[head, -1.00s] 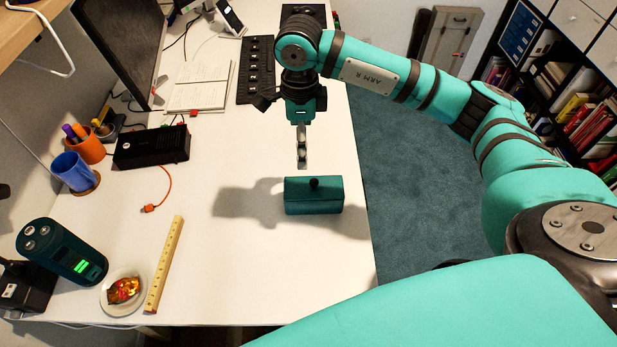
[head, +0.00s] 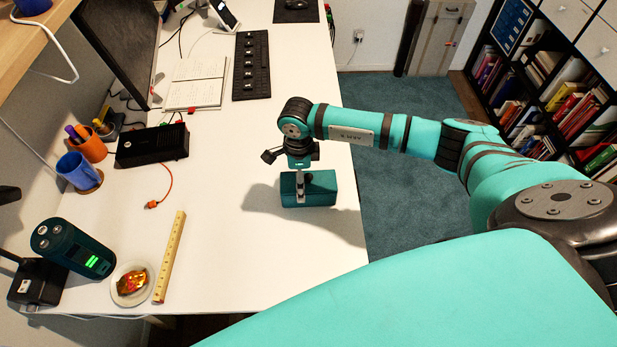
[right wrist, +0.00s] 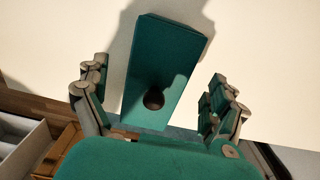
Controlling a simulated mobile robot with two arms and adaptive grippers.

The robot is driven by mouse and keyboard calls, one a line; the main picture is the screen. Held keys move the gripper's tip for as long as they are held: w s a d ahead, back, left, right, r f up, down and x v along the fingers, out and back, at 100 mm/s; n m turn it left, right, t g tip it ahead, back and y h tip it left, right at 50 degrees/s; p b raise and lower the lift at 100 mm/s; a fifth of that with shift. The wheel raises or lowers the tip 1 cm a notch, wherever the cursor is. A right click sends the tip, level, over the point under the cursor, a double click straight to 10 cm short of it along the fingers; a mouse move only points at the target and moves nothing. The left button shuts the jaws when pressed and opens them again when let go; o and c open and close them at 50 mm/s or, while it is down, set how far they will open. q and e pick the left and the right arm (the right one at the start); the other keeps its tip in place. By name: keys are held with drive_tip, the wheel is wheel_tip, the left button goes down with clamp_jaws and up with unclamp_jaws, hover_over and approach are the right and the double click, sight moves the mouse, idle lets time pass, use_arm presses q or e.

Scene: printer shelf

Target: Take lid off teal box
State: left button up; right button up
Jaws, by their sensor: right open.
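The teal box (head: 322,194) stands on the white desk near its right edge, with its teal lid (right wrist: 167,60) on top. A dark round knob (right wrist: 153,98) shows on the lid in the right wrist view; in the head view my gripper hides it. My right gripper (head: 301,190) is directly above the box, pointing down. In the right wrist view its open fingers (right wrist: 155,100) stand apart on either side of the lid, with the knob between them. Whether they touch the lid cannot be told. My left gripper is not in view.
A wooden ruler (head: 169,257), a plate (head: 133,284) and a teal cylinder device (head: 73,248) lie left of the box. A black box (head: 152,146) and keyboard (head: 251,66) are farther back. The desk around the teal box is clear.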

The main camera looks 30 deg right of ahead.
drive_tip(key=shift+f, duration=0.25)
drive_tip(key=c, duration=1.3)
drive_tip(key=shift+o, duration=0.2)
